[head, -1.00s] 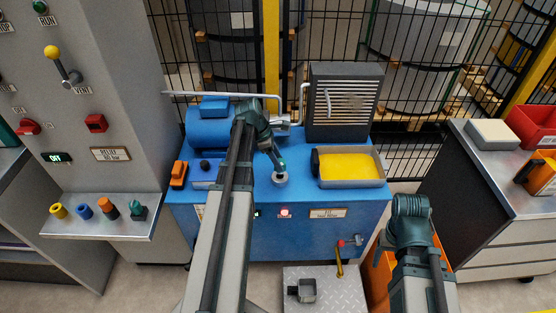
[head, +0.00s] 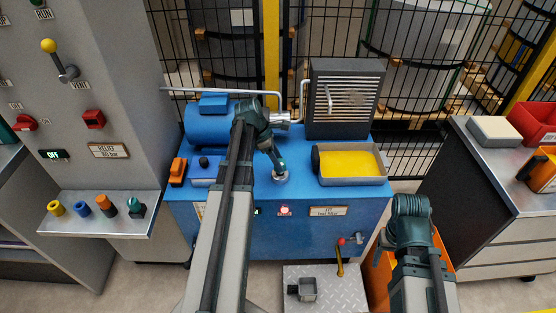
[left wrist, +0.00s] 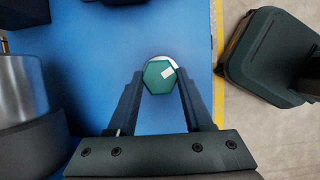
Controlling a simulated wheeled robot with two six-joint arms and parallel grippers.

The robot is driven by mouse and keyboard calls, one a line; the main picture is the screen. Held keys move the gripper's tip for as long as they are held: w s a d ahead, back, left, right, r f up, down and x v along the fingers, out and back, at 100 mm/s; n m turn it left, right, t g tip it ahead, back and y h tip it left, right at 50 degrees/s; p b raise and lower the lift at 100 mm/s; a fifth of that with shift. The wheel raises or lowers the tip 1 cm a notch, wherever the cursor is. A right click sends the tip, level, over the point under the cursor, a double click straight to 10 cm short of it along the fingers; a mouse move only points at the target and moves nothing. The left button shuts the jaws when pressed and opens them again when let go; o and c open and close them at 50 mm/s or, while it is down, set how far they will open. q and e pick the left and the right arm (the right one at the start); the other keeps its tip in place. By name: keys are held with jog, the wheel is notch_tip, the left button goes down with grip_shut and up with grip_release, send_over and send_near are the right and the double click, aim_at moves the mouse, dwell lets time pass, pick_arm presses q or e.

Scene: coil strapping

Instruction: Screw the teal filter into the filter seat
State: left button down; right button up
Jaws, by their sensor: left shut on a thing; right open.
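The teal filter (left wrist: 158,75) shows in the left wrist view as a hexagonal teal top with a white mark, between the two fingers. My left gripper (left wrist: 160,88) is shut on it. In the head view my left gripper (head: 279,169) points down at the pale round filter seat (head: 281,179) on top of the blue power unit. The filter is mostly hidden by the fingers there, and I cannot tell how deep it sits in the seat. My right gripper (head: 381,256), open and partly hidden by its wrist, is in front of the unit's right side, away from the filter.
The blue unit (head: 240,225) carries a motor (head: 208,125), a dark finned cooler (head: 342,105) and a grey tray with yellow inside (head: 350,166). A shelf (head: 75,230) with coloured pieces is at left. A bench (head: 500,208) with bins stands at right.

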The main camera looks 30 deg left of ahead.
pick_arm(q)
jog(key=shift+f+b, duration=0.95)
jog(key=shift+f, duration=0.1)
jog(key=shift+c, duration=1.1)
grip_release()
jog(key=shift+r, duration=0.15)
jog(key=p+v, duration=1.3)
jog(key=shift+r, duration=0.35)
jog(key=shift+s, duration=0.1)
